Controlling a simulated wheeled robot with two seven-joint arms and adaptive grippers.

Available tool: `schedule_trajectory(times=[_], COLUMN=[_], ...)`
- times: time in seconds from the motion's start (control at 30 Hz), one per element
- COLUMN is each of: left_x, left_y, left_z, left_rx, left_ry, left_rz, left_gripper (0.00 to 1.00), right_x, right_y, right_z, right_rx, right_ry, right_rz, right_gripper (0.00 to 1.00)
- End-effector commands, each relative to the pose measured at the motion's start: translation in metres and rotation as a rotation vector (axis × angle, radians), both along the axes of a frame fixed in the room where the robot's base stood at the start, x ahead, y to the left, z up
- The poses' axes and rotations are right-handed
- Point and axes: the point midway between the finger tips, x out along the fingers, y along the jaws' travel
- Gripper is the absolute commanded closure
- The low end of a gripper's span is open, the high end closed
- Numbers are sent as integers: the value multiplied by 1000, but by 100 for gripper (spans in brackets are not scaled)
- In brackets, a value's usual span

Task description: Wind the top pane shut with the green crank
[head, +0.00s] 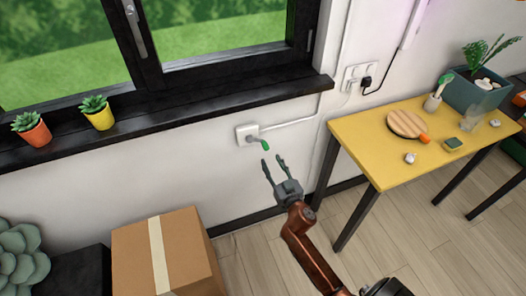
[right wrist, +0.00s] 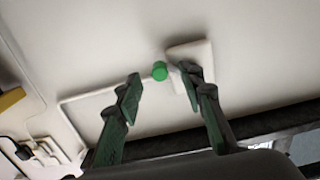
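The green crank (head: 264,145) sticks out from a white wall box (head: 246,134) below the window sill in the head view. In the right wrist view its round green knob (right wrist: 159,71) shows beyond and between my fingertips, with the white box (right wrist: 188,62) behind the right-hand finger. My right gripper (head: 274,165) is open and empty, just below the crank and apart from it in the head view; its spread fingers also show in the right wrist view (right wrist: 162,88). The top pane is not in view; only lower window parts (head: 150,60) show. My left gripper is not in view.
A yellow table (head: 360,140) with a round board (head: 407,124) and small items stands at the right. A cardboard box (head: 190,235) stands on the floor at the lower left. Potted succulents (head: 38,135) sit on the dark sill (head: 200,115). Wall around the crank is clear.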

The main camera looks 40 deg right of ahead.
Motion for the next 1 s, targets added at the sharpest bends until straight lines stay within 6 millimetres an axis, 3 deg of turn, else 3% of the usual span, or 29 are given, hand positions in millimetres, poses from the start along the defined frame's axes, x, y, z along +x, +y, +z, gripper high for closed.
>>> schedule_trajectory(times=[0.1,0.5,0.9,1.0], left_x=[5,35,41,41], left_y=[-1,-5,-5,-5], left_z=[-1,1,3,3], left_rx=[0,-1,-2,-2], left_ry=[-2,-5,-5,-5], left_rz=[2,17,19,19], left_gripper=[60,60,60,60], right_x=[10,66,75,75], right_y=[-2,-15,-17,-17], right_z=[8,6,6,6], right_rx=[-2,-2,0,0], right_ry=[-16,-12,-11,-11], right_rz=[1,1,0,0], right_gripper=[64,64,64,70])
